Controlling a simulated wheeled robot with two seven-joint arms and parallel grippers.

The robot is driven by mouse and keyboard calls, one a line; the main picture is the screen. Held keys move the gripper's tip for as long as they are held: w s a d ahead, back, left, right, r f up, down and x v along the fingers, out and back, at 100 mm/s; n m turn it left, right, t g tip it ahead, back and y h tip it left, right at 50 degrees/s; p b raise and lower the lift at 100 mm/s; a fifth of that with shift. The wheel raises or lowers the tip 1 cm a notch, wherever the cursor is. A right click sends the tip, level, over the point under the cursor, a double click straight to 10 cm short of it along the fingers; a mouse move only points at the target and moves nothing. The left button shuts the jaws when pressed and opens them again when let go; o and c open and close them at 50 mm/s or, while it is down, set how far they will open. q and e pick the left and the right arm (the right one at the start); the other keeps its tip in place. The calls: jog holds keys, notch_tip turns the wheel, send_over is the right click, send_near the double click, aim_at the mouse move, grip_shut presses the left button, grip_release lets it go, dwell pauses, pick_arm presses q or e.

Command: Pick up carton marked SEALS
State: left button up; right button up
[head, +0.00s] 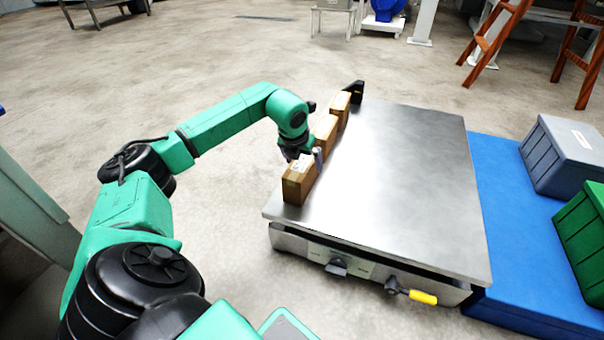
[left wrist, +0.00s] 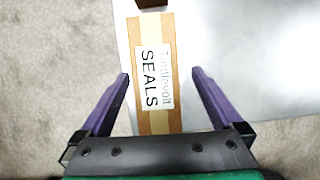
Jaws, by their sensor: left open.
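The carton marked SEALS (left wrist: 151,112) is a brown box with a white label, seen from above in the left wrist view. In the head view a carton (head: 299,184) stands near the left front corner of the steel table top (head: 400,170), under my left gripper; its label is too small to read there. My left gripper (head: 304,157) is open. In the left wrist view its two purple fingers (left wrist: 160,78) are on either side of the SEALS carton, with a gap on each side. My right gripper is not in view.
Two more brown cartons, a middle one (head: 326,129) and a far one (head: 340,107), line the table's left edge. A black bracket (head: 354,91) stands behind them. A blue platform (head: 520,240) with grey (head: 565,155) and green (head: 584,235) bins lies right. The steel top is otherwise clear.

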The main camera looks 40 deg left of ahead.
pick_arm(q)
jog(key=b+x, duration=0.2)
jog(key=x, duration=0.1)
jog(key=b+x, duration=0.2)
jog(key=shift+s+a+f, duration=0.1)
jog(key=shift+s+a, duration=0.1)
jog(key=shift+s, duration=0.1)
jog(key=shift+w+f, duration=0.15)
jog(key=shift+p, duration=0.3)
jog(key=shift+f, duration=0.1)
grip_shut()
